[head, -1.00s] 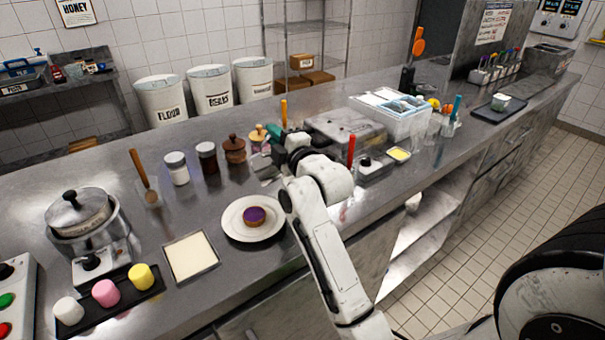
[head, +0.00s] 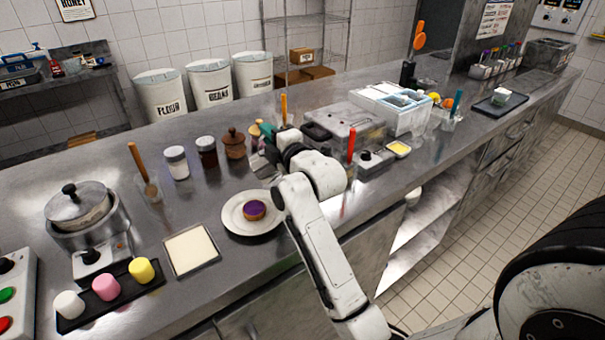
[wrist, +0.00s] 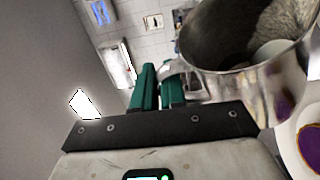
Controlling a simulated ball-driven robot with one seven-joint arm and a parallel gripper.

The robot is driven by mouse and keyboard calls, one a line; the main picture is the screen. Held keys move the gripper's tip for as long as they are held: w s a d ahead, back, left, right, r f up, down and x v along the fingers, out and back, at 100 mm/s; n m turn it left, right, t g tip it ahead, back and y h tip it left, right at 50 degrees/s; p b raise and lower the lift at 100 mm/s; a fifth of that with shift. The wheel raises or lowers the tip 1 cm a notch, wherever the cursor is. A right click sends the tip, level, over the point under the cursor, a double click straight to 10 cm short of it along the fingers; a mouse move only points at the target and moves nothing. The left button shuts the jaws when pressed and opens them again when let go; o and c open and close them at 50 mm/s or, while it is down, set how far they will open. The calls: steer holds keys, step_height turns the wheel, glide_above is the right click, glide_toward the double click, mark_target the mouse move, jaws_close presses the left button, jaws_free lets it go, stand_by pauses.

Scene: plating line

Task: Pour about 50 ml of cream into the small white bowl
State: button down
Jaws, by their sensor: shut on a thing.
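My gripper (wrist: 158,85), with teal fingers, is shut at the side of a shiny metal jug (wrist: 248,88), seemingly on its handle. The jug's mouth is open towards the wrist camera, and a pale patch, perhaps cream, shows inside. In the head view my gripper (head: 268,143) is above the counter behind the plate, and the jug (head: 260,164) shows only as a small grey shape, mostly hidden by my arm. I cannot tell the jug's tilt exactly. I cannot pick out the small white bowl on the counter with certainty; my arm hides part of the surface.
A white plate (head: 233,222) with a purple-topped tart (head: 254,210) lies just in front of my gripper; jars (head: 177,163) and a brown lidded pot (head: 234,145) stand to its left. A clear-lidded container (head: 345,125) is to the right. A square cream-coloured tray (head: 191,250) lies front left.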

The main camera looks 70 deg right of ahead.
steer(key=shift+r, duration=0.1)
steer(key=shift+w+a+r+n+p, duration=0.2)
steer(key=shift+w+a+n+p, duration=0.25)
steer(key=shift+n+p, duration=0.15)
steer(key=shift+f, duration=0.15)
steer(key=shift+w+n, duration=0.1)
steer(key=shift+n, duration=0.2)
